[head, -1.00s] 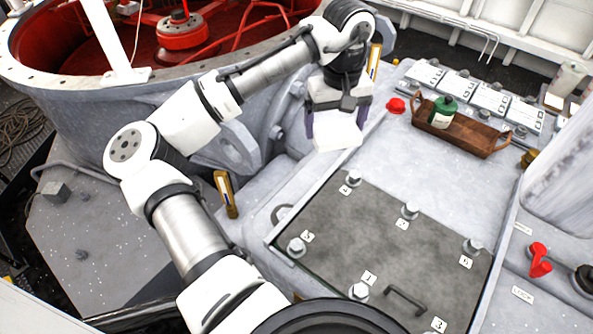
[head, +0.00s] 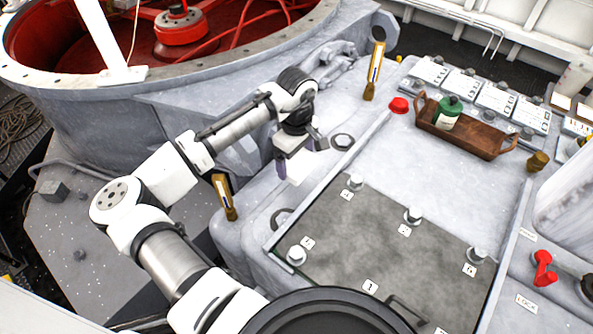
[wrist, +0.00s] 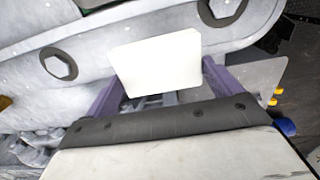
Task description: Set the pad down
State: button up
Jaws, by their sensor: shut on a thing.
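The pad is a plain white block. In the wrist view the pad (wrist: 155,65) sits between the two purple fingers of my gripper (wrist: 158,88), which is shut on it. In the head view my gripper (head: 292,165) points down over the pale grey casing, left of the dark hatch plate, with the white pad (head: 300,168) at its fingertips. The pad is bright against the pale metal, and I cannot tell whether its underside touches the casing.
The dark hatch plate (head: 390,240) carries several bolts and a handle. A wooden tray (head: 470,135) with a green bottle (head: 446,112) stands at back right, near a red knob (head: 399,105). Brass-coloured posts (head: 225,198) rise around the casing. A large red-lined ring (head: 150,90) lies behind.

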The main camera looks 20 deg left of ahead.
aim_at(297, 161)
jog(key=shift+f+p, duration=0.3)
jog(key=shift+f, duration=3.05)
jog(key=shift+f, duration=0.15)
jog(key=o, duration=0.7)
notch_tip(297, 161, up, 12)
jog(key=shift+r+b, duration=0.2)
jog(key=shift+b, duration=0.5)
jog(key=shift+s+f, duration=0.1)
